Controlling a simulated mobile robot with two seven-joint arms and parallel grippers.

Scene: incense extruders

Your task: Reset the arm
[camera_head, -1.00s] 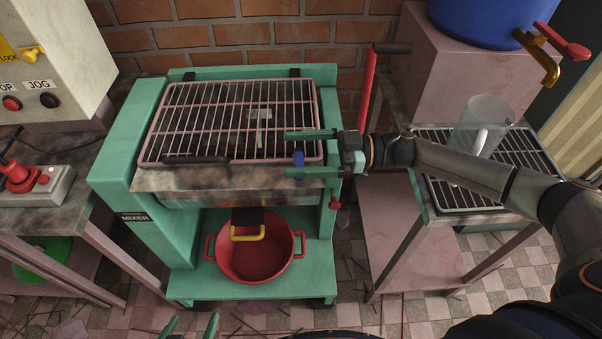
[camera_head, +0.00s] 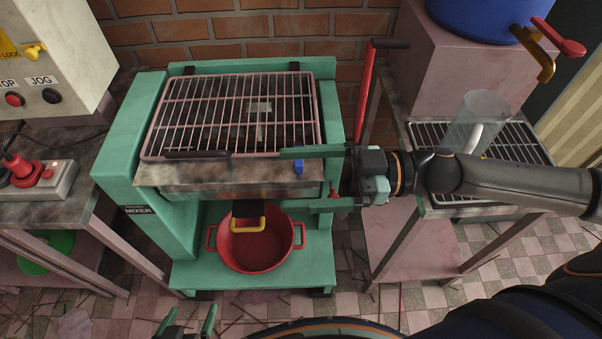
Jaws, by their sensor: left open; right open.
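My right gripper (camera_head: 283,180) reaches in from the right at the front right of the green mixer (camera_head: 120,155). Its green fingers are wide apart, one level with the grate's front edge and one lower, with nothing held between them. A small blue part (camera_head: 298,160) on the mixer shows close by the upper finger; I cannot tell whether they touch. My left gripper (camera_head: 188,319) shows only its fingertips at the bottom edge, open and apart from everything; the rest is out of frame.
A wire grate (camera_head: 235,110) covers the mixer's top. A red pot (camera_head: 253,262) stands on its lower shelf under a yellow-handled part (camera_head: 247,224). At right are a red lever (camera_head: 366,90), a clear pitcher (camera_head: 474,122) on a rack, and a blue barrel (camera_head: 480,12).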

